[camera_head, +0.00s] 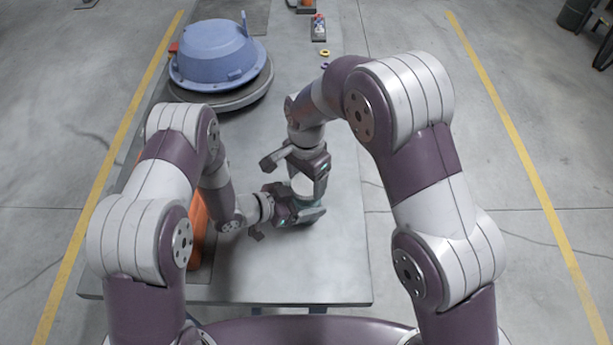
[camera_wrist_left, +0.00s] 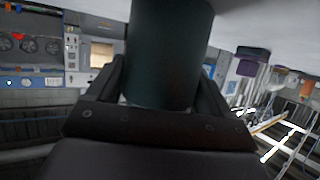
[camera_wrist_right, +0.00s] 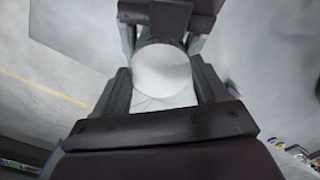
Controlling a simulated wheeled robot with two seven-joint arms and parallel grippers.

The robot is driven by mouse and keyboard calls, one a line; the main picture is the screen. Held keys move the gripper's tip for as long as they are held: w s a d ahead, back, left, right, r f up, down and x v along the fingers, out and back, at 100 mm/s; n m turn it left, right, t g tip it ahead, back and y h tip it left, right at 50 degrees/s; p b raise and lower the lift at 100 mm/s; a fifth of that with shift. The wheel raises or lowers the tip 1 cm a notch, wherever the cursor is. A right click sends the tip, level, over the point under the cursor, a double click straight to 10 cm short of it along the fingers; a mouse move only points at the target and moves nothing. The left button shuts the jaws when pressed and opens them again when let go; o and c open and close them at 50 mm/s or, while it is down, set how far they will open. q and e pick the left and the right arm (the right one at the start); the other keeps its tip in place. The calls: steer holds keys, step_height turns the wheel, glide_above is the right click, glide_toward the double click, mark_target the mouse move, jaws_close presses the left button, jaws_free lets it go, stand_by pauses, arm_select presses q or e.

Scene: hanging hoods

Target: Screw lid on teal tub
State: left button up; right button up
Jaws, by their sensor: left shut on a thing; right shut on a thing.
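The teal tub (camera_wrist_left: 168,55) is a dark teal cylinder filling the middle of the left wrist view. My left gripper (camera_head: 292,208) is shut around its sides; in the head view only a bit of teal (camera_head: 313,214) shows beside it. My right gripper (camera_head: 305,172) is directly above, pointing down. It is shut on a round white lid (camera_wrist_right: 161,73), seen between its fingers in the right wrist view. The white piece also shows between the two grippers in the head view (camera_head: 302,188). The grippers hide where lid and tub meet, so I cannot tell whether they touch.
A large blue hood (camera_head: 212,52) sits on a grey round base at the table's far left. An orange object (camera_head: 197,215) stands behind my left arm. Small items, including a yellow ring (camera_head: 325,53), lie at the far end. The table's (camera_head: 345,240) right front is clear.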

mark_target(306, 185)
steer(key=shift+f, duration=0.1)
steer(key=shift+f, duration=0.8)
steer(key=shift+f, duration=0.5)
arm_select(q)
steer(key=shift+s+d+r, duration=0.1)
steer(key=shift+d, duration=0.05)
arm_select(e)
steer(key=shift+s+d+f, duration=0.15)
steer(key=shift+f, duration=0.35)
steer(key=shift+r, duration=0.4)
steer(key=shift+r, duration=0.1)
stand_by(0.4)
arm_select(q)
steer(key=shift+w+a, duration=0.2)
arm_select(e)
steer(key=shift+r, duration=0.35)
